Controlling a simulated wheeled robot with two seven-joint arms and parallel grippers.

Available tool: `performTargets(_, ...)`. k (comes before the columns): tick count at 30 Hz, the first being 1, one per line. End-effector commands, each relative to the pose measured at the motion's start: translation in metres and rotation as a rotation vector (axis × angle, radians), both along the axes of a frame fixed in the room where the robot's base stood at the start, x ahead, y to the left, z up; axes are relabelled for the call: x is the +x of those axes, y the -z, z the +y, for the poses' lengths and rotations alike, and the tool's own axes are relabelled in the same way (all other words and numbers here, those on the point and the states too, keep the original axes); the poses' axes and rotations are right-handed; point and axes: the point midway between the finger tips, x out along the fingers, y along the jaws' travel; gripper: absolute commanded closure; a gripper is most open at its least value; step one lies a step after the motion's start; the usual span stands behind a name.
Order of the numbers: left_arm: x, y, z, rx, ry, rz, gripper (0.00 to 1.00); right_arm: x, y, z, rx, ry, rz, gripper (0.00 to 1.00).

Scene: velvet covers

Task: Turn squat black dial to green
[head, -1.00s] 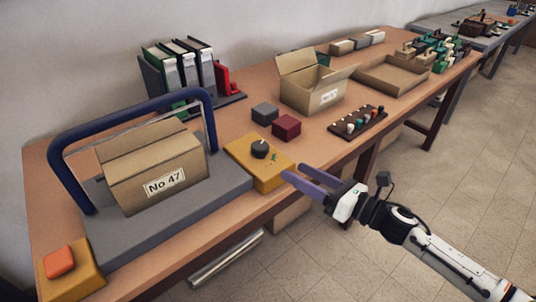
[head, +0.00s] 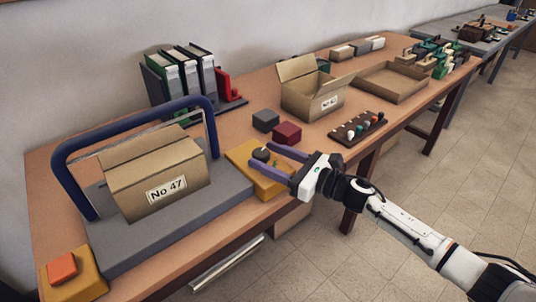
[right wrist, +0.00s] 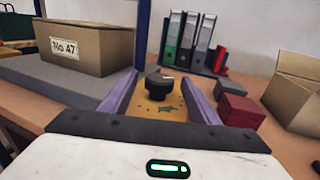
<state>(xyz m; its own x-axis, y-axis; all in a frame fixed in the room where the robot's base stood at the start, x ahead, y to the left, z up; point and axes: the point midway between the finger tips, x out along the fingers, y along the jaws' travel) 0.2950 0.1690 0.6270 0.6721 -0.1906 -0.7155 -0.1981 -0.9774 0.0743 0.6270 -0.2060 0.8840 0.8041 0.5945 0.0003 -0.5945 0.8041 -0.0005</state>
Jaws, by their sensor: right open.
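The squat black dial (head: 261,154) sits on a yellow box (head: 240,156) at the front of the table, right of the grey platform. In the right wrist view the dial (right wrist: 159,82) stands between my two purple fingers, with a gap on each side, and a small green mark (right wrist: 165,110) shows on the yellow top near it. My right gripper (head: 262,156) is open, its fingers reaching over the yellow box around the dial. I cannot tell whether either finger touches it. My left gripper is not in view.
A grey platform with a blue frame (head: 62,165) holds a carton marked No 47 (head: 150,180) on the left. A grey block (head: 265,120) and a dark red block (head: 287,133) stand just behind the dial. An orange button (head: 62,267) is at the front left.

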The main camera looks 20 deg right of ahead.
Motion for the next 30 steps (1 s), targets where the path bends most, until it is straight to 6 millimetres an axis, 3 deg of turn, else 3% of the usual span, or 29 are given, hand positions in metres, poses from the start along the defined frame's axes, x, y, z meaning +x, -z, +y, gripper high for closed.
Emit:
performTargets(10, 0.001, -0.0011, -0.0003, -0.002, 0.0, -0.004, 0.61, 0.0035, 0.0004, 0.0026, -0.001, 0.0, 0.001, 0.45)
performTargets(18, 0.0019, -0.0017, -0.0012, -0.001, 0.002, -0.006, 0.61, 0.0034, 0.0003, 0.0025, 0.001, 0.0, 0.001, 0.86)
performTargets(30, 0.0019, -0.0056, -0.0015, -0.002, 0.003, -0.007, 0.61, 0.0016, 0.0003, 0.0072, 0.003, 0.086, 0.001, 0.86)
